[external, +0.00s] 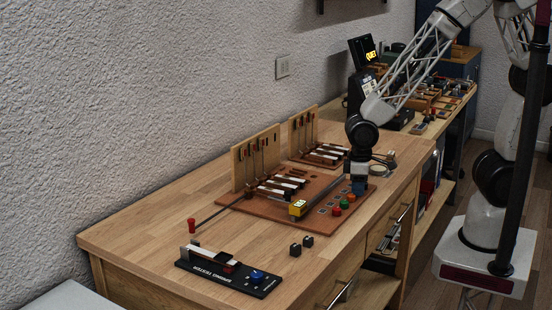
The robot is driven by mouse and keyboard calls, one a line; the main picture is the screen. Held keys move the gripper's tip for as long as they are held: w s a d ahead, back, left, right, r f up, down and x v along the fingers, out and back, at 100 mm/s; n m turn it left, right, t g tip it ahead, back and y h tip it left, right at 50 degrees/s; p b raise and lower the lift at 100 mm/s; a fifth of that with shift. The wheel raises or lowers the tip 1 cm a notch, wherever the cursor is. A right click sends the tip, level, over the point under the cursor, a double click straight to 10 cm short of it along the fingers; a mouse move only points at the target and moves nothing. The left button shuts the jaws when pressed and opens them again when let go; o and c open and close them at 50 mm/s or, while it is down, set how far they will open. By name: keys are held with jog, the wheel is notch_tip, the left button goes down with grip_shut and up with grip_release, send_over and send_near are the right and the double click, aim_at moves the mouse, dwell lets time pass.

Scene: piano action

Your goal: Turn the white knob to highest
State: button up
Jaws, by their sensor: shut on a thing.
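My gripper (358,188) points straight down at the right end of the reddish-brown board (270,213) on the wooden bench. It is at the upper end of a row holding a red knob (337,211), a green knob (345,205) and an orange knob (351,197). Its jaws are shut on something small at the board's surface. A blue patch shows at the fingertips, and I cannot tell whether it is part of the gripper or the held thing. I cannot make out a white knob; the gripper may hide it. Its setting is not visible.
A yellow-ended bar (298,207) lies left of the colored knobs. Key models with upright panels (256,158) stand at the board's back. A black string tester (228,276) with a blue knob (257,275) lies in front, near small black blocks (301,246). The bench's left part is clear.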

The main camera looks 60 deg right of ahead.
jog(key=m, duration=0.4)
jog(key=shift+m, duration=0.3)
jog(key=m, duration=0.4)
dwell(0.3)
jog(key=o, duration=0.6)
jog(key=shift+o, duration=0.2)
jog(key=shift+r, duration=3.9)
